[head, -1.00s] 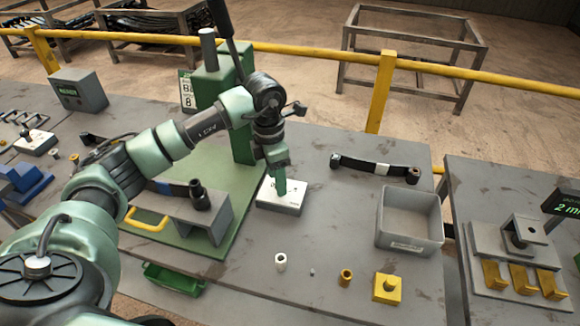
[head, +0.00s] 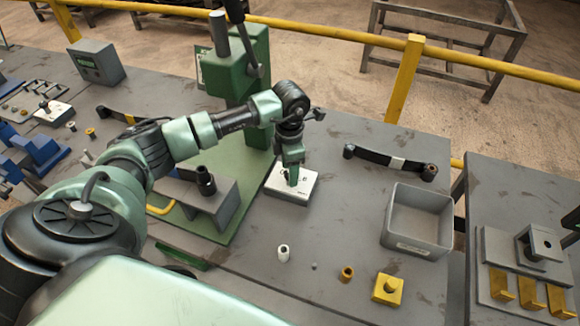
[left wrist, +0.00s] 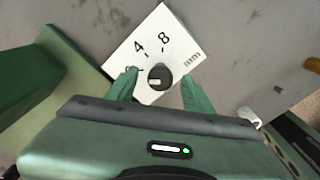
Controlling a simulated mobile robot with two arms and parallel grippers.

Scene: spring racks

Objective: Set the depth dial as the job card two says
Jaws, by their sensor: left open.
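The depth dial is a white block (head: 282,186) on the bench beside the green press. In the left wrist view its top (left wrist: 178,47) shows the numbers 4 and 8, the letters mm and a round black knob (left wrist: 160,72). The knob has a pale mark on its lower left side. Another marking is partly hidden by a finger. My left gripper (head: 292,180) points down over the block. In the left wrist view the open gripper (left wrist: 160,88) has one finger each side of the knob, with gaps. A pale card (head: 201,70) behind the press is mostly hidden and unreadable.
The green press (head: 243,95) stands close behind the arm. A grey bin (head: 447,218), a black strap-like part (head: 370,158), a yellow block (head: 387,290), a brass bush (head: 346,273) and a white bush (head: 283,252) lie to the right. Bare bench lies between.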

